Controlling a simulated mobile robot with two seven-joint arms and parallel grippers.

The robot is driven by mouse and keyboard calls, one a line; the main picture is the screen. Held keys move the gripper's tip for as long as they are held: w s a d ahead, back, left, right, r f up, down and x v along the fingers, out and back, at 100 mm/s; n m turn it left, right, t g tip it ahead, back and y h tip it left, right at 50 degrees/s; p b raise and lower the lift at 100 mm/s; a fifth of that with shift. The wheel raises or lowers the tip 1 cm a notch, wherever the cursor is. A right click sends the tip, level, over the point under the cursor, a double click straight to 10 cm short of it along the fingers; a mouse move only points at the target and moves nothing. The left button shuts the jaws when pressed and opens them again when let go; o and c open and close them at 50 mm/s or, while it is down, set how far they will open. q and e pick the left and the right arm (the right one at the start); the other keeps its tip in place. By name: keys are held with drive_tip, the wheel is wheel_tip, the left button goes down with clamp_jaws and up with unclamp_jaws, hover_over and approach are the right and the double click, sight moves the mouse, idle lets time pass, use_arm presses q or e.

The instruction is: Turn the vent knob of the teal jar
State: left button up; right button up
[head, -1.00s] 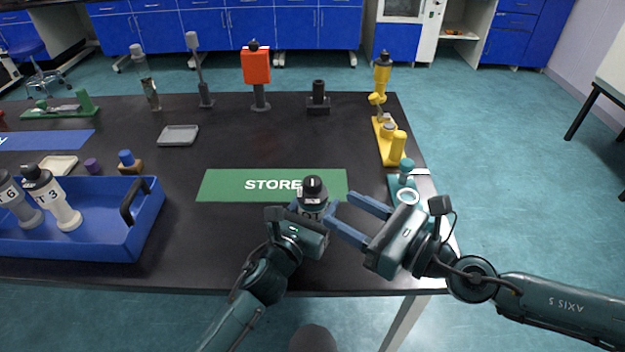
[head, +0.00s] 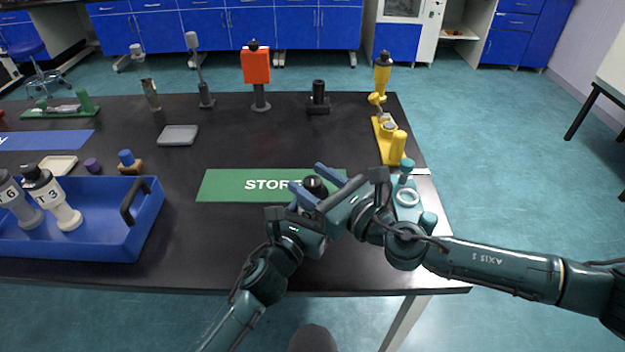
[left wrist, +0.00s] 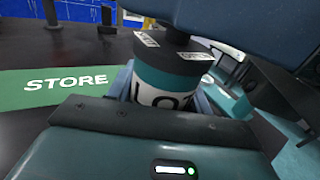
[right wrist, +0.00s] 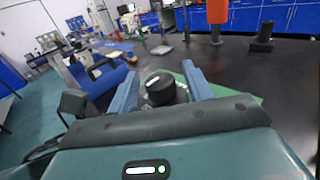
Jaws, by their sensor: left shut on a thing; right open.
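The teal jar (left wrist: 165,82) has a teal band and a white label with dark letters, partly hidden in the left wrist view. Its black vent knob (right wrist: 160,88) has a white mark on top and also shows in the head view (head: 315,186). My left gripper (head: 297,222) is shut on the jar, by the near edge of the green STORE mat. My right gripper (right wrist: 162,90) is open, with its blue fingers on either side of the knob. I cannot tell whether they touch it. In the head view my right gripper (head: 318,188) hides most of the jar.
The green STORE mat (head: 225,186) lies under and behind the grippers. A blue crate (head: 100,240) with bottles stands at the left. A teal stand (head: 407,196) is at the right edge, close to my right arm. A yellow fixture (head: 390,140) is behind it.

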drive_tip(key=shift+w+a, duration=0.1)
drive_tip(key=shift+a, duration=0.05)
drive_tip(key=c, duration=1)
drive_tip(key=shift+o, duration=0.2)
drive_tip(key=shift+m+t+h, duration=0.3)
drive_tip(key=shift+h, duration=0.1)
drive_tip(key=shift+a+m+t+h, duration=0.1)
drive_tip(key=shift+m+t+h, duration=0.7)
drive_tip(key=shift+m+h, duration=0.15)
drive_tip(key=shift+m+t+h, duration=0.6)
drive_tip(key=shift+m+h, duration=0.25)
drive_tip(key=shift+h, duration=0.45)
drive_tip(key=shift+m+t+h, duration=0.6)
drive_tip(key=shift+m+h, duration=0.2)
drive_tip(key=shift+h, duration=0.75)
